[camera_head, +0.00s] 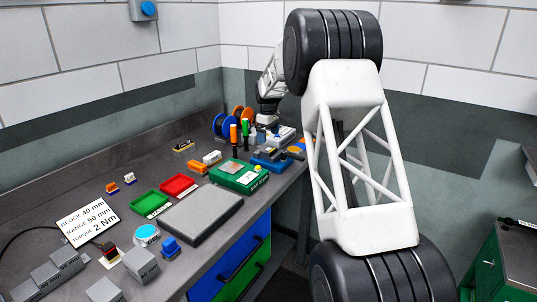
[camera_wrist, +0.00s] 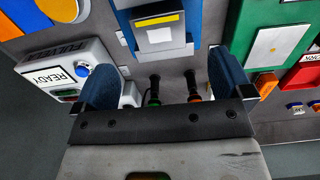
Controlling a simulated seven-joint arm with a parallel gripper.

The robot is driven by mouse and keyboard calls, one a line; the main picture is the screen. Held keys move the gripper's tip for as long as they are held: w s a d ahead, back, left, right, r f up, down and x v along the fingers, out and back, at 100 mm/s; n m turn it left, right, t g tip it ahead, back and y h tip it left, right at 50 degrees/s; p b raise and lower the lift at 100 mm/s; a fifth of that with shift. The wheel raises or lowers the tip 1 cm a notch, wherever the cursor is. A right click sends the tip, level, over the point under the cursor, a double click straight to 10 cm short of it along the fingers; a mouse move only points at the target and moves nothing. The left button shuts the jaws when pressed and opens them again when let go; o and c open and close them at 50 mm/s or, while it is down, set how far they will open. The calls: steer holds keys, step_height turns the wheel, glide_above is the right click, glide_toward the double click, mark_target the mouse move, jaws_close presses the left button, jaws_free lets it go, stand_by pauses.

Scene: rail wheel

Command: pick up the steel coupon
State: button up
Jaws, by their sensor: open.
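My gripper (camera_wrist: 165,82) is open, its two blue fingers apart, with nothing held between them. In the head view its dark end (camera_head: 268,106) is at the back of the bench, above the tools. No piece can be named with certainty as the steel coupon. A flat grey plate with a yellow strip (camera_wrist: 158,32) lies on a blue fixture (camera_wrist: 197,12), ahead of the fingers in the wrist view. The blue fixture also shows in the head view (camera_head: 267,163). Two upright screwdrivers, with dark shafts, show between the fingers.
A white box marked READY (camera_wrist: 58,72) is left of the fingers. A green box (camera_head: 238,177), a red tray (camera_head: 179,186) and a green tray (camera_head: 150,203) sit nearer on the bench. Orange and blue spools (camera_head: 221,126) stand behind. A bare grey slab (camera_head: 200,216) lies in front.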

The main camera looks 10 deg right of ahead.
mark_target(269, 149)
steer(key=shift+f, duration=0.1)
steer(key=shift+f, duration=1.25)
steer(key=shift+f, duration=2.55)
steer(key=shift+c, duration=0.3)
steer(key=c, duration=1.4)
steer(key=shift+r, duration=0.1)
steer(key=shift+c, duration=0.9)
